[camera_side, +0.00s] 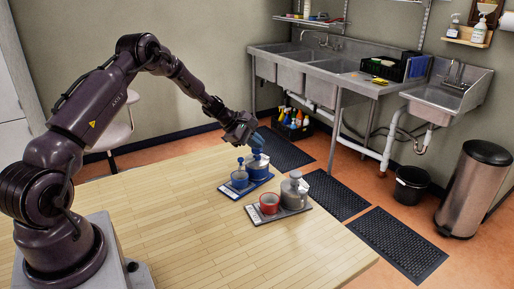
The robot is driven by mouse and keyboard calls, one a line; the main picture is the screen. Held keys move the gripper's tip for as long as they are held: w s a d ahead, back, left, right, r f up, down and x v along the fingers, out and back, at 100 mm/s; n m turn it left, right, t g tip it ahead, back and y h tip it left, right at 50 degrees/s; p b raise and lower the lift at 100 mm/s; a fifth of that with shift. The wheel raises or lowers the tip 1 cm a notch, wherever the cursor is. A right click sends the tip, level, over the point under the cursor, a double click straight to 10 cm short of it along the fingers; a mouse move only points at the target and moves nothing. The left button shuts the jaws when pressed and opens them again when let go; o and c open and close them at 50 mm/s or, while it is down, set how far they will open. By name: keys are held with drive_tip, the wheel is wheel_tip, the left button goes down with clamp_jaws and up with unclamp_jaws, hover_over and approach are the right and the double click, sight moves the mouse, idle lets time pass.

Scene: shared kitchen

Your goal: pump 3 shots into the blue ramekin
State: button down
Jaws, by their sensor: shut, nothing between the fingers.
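The blue ramekin (239,180) stands upright at the front left of a dark blue tray (229,192) on the table. A blue pump dispenser (260,170) stands behind it to the right on the same tray. My gripper (253,141) is shut and empty, pointing down at the top of the blue dispenser. I cannot tell whether it touches the pump head, which it partly hides. The inside of the ramekin is too small to read.
A grey pump dispenser (294,192) and a red ramekin (269,204) stand on a grey tray (283,215) to the right, near the table edge. The wooden table (190,235) is clear in front. Sinks (340,70) and a bin (474,190) are beyond.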

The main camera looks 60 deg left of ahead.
drive_tip(key=shift+f, duration=0.75)
drive_tip(key=shift+r, duration=0.15)
idle(0.3)
drive_tip(key=shift+r, duration=1.55)
wheel_tip(320, 180, up, 6)
idle(2.1)
hover_over(257, 150)
drive_tip(key=shift+f, duration=3)
